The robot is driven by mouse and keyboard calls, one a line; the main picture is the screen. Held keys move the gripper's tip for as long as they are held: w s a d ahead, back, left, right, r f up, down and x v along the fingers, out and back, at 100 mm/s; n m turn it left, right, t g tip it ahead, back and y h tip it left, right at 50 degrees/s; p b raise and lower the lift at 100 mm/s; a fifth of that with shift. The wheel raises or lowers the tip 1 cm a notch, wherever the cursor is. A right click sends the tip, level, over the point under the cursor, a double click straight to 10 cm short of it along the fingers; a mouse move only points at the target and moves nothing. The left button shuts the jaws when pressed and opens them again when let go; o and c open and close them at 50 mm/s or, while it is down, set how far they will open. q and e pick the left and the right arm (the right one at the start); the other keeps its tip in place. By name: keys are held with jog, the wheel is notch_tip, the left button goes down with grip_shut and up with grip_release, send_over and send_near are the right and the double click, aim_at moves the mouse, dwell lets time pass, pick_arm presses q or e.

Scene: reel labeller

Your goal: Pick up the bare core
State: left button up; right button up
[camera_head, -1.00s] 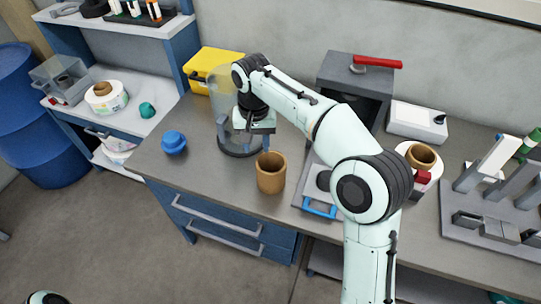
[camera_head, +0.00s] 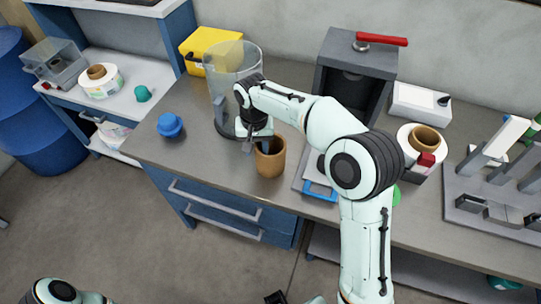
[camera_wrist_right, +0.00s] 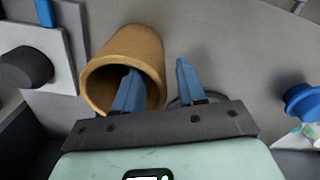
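The bare core (camera_head: 270,163) is a brown open-topped tube standing on the workbench, in the middle of the head view. My right gripper (camera_head: 258,146) is at its top rim. In the right wrist view the core (camera_wrist_right: 143,50) shows its open mouth. The blue fingers of the right gripper (camera_wrist_right: 158,82) are apart: one lies over the mouth, the other outside the wall on the right. I cannot tell whether either finger touches the wall. No left gripper can be made out; only a piece of my left arm shows at the lower left.
A clear container (camera_head: 232,62) stands just behind the right gripper. A blue knob-like object (camera_head: 170,126) lies to the left. A grey box (camera_head: 350,85) with a red-handled tool on top stands behind my arm. A white reel (camera_head: 412,131) with a brown core is to the right.

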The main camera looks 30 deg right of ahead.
jog(key=shift+f, duration=0.95)
grip_shut()
pick_arm(q)
jog(key=shift+f, duration=0.15)
pick_arm(e)
jog(key=shift+r, duration=0.1)
